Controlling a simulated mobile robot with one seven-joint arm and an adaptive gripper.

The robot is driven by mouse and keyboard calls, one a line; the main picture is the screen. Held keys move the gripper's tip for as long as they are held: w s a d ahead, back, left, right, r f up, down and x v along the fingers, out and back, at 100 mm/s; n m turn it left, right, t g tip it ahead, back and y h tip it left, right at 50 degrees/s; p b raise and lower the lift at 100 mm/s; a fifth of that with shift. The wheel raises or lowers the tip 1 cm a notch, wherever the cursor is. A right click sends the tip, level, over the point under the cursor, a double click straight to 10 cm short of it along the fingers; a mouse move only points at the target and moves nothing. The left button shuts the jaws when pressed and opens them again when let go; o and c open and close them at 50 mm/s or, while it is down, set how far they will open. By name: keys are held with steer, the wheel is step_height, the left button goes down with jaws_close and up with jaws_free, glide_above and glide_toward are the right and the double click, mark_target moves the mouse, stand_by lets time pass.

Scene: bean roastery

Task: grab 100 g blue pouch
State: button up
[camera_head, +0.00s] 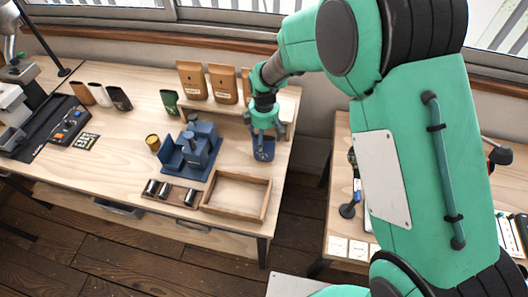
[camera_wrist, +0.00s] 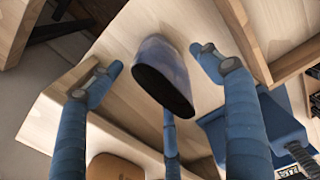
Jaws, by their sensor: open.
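The blue pouch (camera_head: 264,151) stands on the right part of the wooden table. Its weight label is not readable. My gripper (camera_head: 265,132) is above and around it, pointing down. In the wrist view the pouch (camera_wrist: 165,58) shows as a blue body with a dark oval end, between the spread fingers of my gripper (camera_wrist: 158,78). Gaps show between the pouch and the left and right fingers. Whether the lower middle finger touches it, I cannot tell. The fingers partly hide the pouch in the head view.
An empty wooden tray (camera_head: 238,193) lies at the table's front right edge. A blue machine (camera_head: 190,148) stands left of the pouch. Brown pouches (camera_head: 222,84) stand on a raised shelf behind. A green pouch (camera_head: 169,102) is further left. A second table (camera_head: 340,210) is at right, past a gap.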

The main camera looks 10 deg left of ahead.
mark_target(264, 147)
steer(key=shift+f+b, duration=0.35)
steer(key=shift+f, duration=1.8)
steer(key=c, duration=1)
